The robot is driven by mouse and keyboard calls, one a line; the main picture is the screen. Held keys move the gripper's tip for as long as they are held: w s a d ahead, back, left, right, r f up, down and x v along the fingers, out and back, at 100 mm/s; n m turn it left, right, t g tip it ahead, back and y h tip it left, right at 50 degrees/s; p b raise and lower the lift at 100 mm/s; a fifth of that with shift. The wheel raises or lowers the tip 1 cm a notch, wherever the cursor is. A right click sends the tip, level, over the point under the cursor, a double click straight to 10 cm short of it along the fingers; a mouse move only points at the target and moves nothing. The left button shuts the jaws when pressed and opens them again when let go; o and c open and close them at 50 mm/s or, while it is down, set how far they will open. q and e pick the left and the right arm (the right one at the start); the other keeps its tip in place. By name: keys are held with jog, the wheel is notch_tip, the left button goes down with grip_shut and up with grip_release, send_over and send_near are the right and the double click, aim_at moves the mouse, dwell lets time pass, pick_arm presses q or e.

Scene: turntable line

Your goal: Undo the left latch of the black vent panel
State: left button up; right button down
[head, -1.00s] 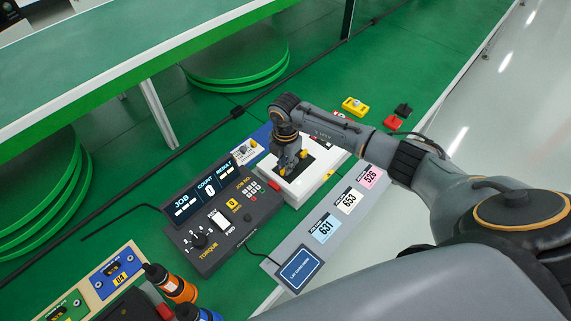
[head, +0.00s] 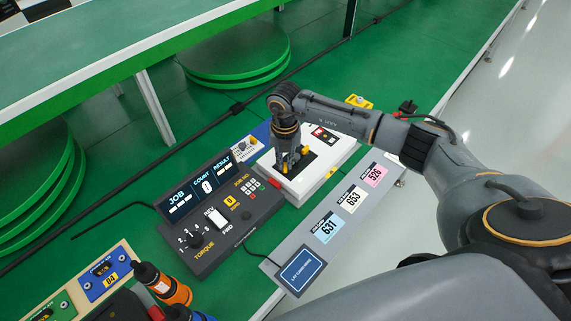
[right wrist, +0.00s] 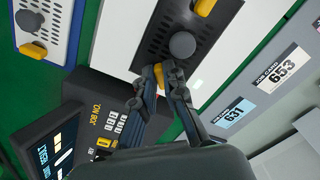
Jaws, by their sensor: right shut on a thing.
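The black vent panel (head: 311,168) is set in the top of a white housing (head: 337,155). In the right wrist view the perforated panel (right wrist: 212,32) has a round grey knob (right wrist: 182,44) near its middle. One yellow latch (right wrist: 204,6) is at its far edge, and it also shows in the head view (head: 307,150). Another yellow latch (right wrist: 158,74) is at the near edge, between my right fingertips. My right gripper (head: 287,168) points down at the left side of the panel and is shut on this latch. The fingers partly hide the latch. My left gripper is out of view.
A dark job controller (head: 212,214) stands close to the left of the housing. A grey strip with job cards (head: 338,215) lies in front. A white perforated plate (head: 246,147) is behind. A yellow part (head: 358,101) lies beyond my arm.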

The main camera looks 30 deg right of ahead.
aim_at(284, 164)
jog(key=n+b, duration=0.3)
jog(key=n, duration=0.2)
jog(key=shift+w+f, duration=0.1)
jog(key=shift+a+n+b, duration=0.2)
jog(key=shift+n+b, duration=0.9)
jog(key=shift+n, duration=0.7)
jog(key=c, duration=1.4)
grip_release()
jog(key=shift+r, duration=0.3)
notch_tip(284, 164, up, 12)
jog(key=shift+f, duration=0.15)
